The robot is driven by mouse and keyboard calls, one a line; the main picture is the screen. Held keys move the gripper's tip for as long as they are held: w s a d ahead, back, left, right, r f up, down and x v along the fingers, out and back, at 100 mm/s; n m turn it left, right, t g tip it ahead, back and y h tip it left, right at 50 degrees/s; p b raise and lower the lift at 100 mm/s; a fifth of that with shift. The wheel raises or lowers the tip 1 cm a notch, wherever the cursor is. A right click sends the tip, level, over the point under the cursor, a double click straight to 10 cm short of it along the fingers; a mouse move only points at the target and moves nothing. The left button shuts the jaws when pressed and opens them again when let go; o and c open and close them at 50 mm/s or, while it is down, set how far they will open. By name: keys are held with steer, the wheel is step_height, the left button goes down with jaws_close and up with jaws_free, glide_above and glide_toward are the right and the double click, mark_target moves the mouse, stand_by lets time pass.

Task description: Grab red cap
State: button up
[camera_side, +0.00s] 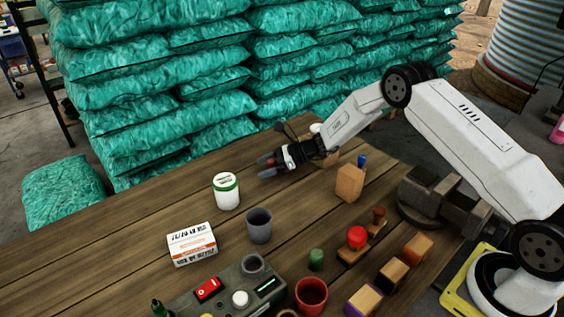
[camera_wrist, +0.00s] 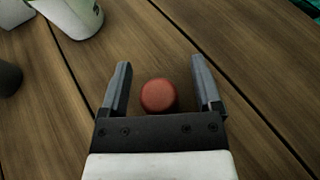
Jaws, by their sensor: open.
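The red cap (camera_wrist: 158,95) is a small round red disc with a flat top. In the wrist view it lies between the two fingers of my gripper (camera_wrist: 160,70), nearer the palm than the fingertips, with a gap visible on both sides. My gripper is open and holds nothing. In the side view my gripper (camera_side: 264,168) reaches left over the far part of the wooden table, and a bit of red shows between its fingers. Most of the cap is hidden there. I cannot tell the exact height of the fingers above the table.
A white jar with a green band (camera_side: 227,191) and a grey cup (camera_side: 259,226) stand on the near side of my gripper. A wooden block (camera_side: 350,183) stands to its right. A control box (camera_side: 217,291), white carton (camera_side: 192,243) and red cup (camera_side: 311,294) are nearer the camera.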

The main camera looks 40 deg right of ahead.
jaws_close()
stand_by(0.3)
steer(key=shift+r, duration=0.1)
steer(key=shift+r, duration=0.65)
steer(key=s+r, duration=1.1)
steer(key=s, duration=0.3)
steer(key=shift+d+r, duration=0.3)
steer(key=shift+d, duration=0.05)
